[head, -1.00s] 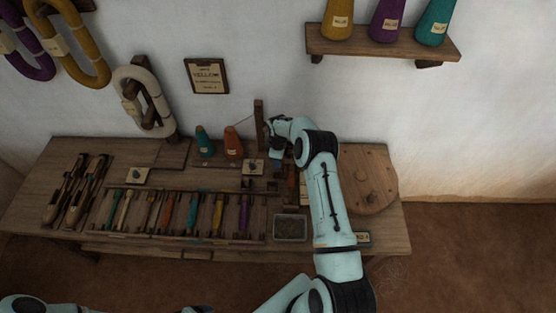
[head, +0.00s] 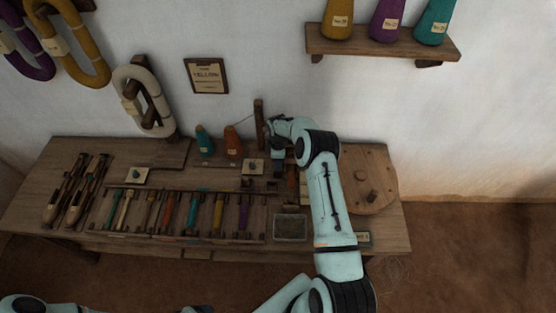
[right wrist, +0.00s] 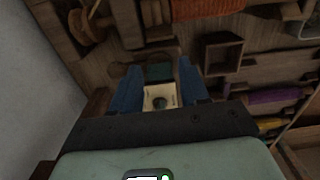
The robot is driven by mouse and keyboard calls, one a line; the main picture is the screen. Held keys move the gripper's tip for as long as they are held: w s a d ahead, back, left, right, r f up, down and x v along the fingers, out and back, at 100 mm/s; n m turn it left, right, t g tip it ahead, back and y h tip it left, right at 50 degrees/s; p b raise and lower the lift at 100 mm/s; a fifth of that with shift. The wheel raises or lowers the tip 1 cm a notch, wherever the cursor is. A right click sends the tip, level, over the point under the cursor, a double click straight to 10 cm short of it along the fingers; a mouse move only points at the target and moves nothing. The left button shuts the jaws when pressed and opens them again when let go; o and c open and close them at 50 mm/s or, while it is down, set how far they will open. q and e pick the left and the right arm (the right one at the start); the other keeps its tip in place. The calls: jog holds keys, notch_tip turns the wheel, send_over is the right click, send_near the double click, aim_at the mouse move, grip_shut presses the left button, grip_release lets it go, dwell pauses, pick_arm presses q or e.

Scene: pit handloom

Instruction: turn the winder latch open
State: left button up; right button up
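My right gripper (head: 278,168) reaches down over the back right part of the bench, just right of a cream plate with a dark knob (head: 253,166). In the right wrist view its two blue fingers (right wrist: 160,70) stand apart. A small dark teal block (right wrist: 160,72) shows between the fingertips, with narrow gaps; I cannot tell whether it touches them. The cream plate with its knob (right wrist: 160,97) shows between the fingers, nearer the palm. I cannot make out the winder latch for certain; the gripper partly covers that area. My left gripper is not in view.
An upright wooden post (head: 258,122) stands behind the gripper, near teal and orange cones (head: 233,143). Several coloured bobbins (head: 193,212) lie in a rack in front. A grey tray (head: 290,228) and a round wooden disc (head: 367,183) lie near my right arm.

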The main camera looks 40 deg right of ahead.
jog(key=shift+o, duration=0.3)
notch_tip(320, 180, up, 13)
jog(key=shift+r, duration=0.15)
dwell(0.3)
dwell(0.5)
